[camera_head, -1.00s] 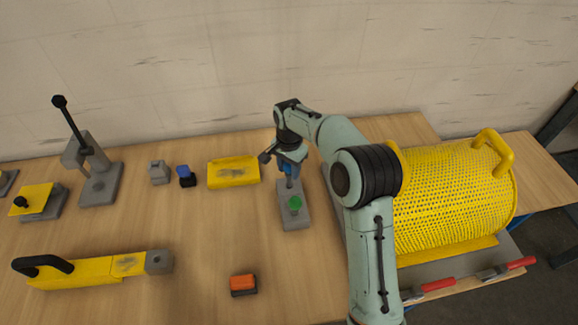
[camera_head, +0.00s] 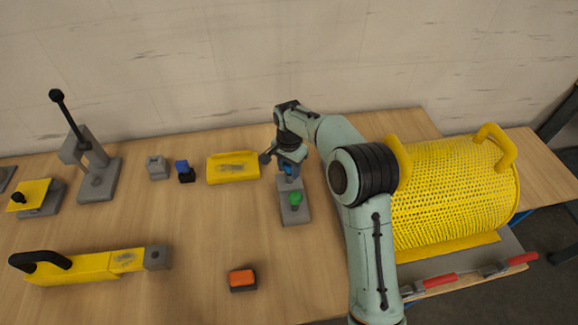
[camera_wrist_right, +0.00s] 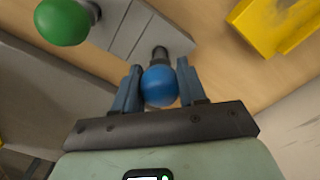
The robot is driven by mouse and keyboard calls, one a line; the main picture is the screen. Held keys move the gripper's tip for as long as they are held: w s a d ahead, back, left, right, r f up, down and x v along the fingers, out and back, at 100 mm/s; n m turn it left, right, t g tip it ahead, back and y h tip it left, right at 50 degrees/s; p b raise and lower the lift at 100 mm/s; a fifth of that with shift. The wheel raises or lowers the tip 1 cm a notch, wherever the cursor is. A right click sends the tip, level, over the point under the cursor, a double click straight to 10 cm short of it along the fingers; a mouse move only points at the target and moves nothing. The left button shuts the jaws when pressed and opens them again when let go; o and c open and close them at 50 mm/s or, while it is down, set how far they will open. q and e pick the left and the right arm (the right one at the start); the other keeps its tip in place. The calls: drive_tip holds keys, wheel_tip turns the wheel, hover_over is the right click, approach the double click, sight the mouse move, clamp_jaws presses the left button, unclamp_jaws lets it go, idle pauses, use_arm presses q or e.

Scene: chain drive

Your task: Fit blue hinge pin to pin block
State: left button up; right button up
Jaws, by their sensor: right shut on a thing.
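My right gripper (camera_head: 288,168) points down over the far end of the grey pin block (camera_head: 293,212). It is shut on the blue hinge pin (camera_wrist_right: 159,86), with a finger on each side of its round blue head. In the right wrist view the pin's dark shaft (camera_wrist_right: 160,54) reaches to the far end of the block. I cannot tell how deep the shaft sits in the block. A green-headed pin (camera_head: 295,198) stands on the nearer part of the block and also shows in the right wrist view (camera_wrist_right: 62,20). My left gripper is out of view.
A yellow tray-like part (camera_head: 233,168) lies left of the block. A perforated yellow drum guard (camera_head: 450,195) stands at right, close to my right arm. An orange-topped piece (camera_head: 242,279) lies in front. Table around the orange piece is clear.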

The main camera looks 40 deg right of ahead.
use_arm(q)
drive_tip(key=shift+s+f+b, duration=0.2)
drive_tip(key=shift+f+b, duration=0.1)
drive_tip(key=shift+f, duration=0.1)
use_arm(e)
drive_tip(key=shift+f, duration=0.8)
drive_tip(key=o, duration=1.2)
drive_tip(key=shift+r, duration=0.1)
wheel_tip(320, 180, up, 13)
drive_tip(key=shift+r+p, duration=0.2)
drive_tip(key=shift+p, duration=0.75)
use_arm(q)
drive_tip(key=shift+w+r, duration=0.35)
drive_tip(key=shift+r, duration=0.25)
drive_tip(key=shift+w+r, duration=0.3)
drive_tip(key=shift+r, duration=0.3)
